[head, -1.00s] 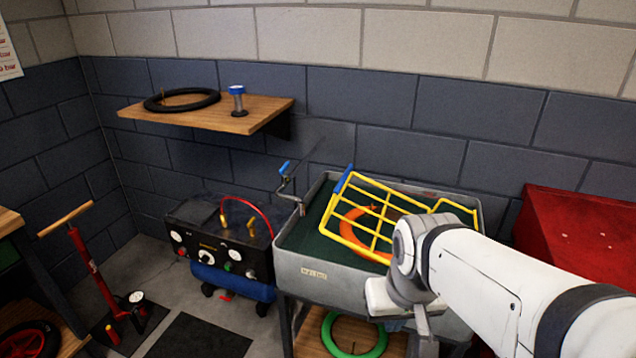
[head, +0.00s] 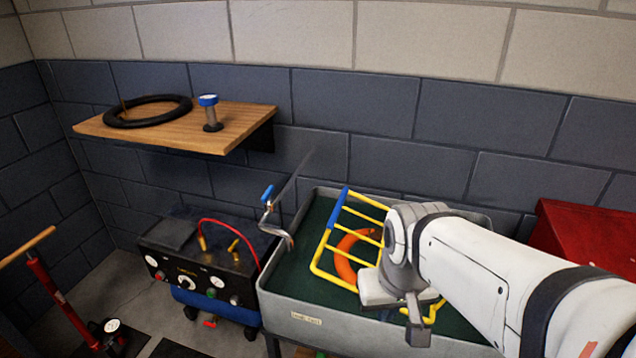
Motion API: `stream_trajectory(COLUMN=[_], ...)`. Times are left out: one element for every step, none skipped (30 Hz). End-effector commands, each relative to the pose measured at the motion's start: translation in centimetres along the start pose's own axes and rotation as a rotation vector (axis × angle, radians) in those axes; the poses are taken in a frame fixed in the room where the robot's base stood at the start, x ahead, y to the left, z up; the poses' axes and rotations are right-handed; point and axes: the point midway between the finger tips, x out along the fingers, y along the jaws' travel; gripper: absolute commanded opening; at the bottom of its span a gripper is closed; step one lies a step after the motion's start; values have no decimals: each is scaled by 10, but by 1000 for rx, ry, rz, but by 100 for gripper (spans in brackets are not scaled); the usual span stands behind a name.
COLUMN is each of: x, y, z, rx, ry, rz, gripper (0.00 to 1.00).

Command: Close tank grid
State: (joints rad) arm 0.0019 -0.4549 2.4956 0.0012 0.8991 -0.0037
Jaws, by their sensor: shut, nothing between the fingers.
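The grey tank (head: 300,300) stands on a frame right of centre in the head view. Its yellow wire grid (head: 324,262) with a blue handle (head: 341,202) lies tilted across the opening. An orange ring (head: 345,262) shows through and beside the bars. My gripper (head: 418,334) is over the tank's front part, shut, with nothing seen between the fingers. My white wrist and arm cover the right part of the grid, so I cannot tell whether the gripper touches it. A yellow bar end (head: 434,314) shows just right of the gripper.
A crank-like tap with a blue handle (head: 268,194) rises at the tank's left edge. A compressor (head: 200,275) stands left of the tank. A red cabinet (head: 590,240) is at the right.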

Motion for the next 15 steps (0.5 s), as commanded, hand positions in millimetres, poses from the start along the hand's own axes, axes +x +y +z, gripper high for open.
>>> stream_trajectory(x=[0,0,0,0,0,0,0,0,0,0,0,0,0,0,0], y=[0,0,0,0,0,0,0,0,0,0,0,2,5,8,16], z=[0,0,0,0,0,0,0,0,0,0,0,-3,-7,-12,-23], rx=[0,0,0,0,0,0,0,0,0,0,0,1,1,1,2], ry=[1,1,1,1,1,1,1,1,1,1,2,8,18,32,58], rz=[0,0,0,0,0,0,0,0,0,0,1,8,16,30,55], gripper=[0,0,0,0,0,0,0,0,0,0,0,0,0,0,0])
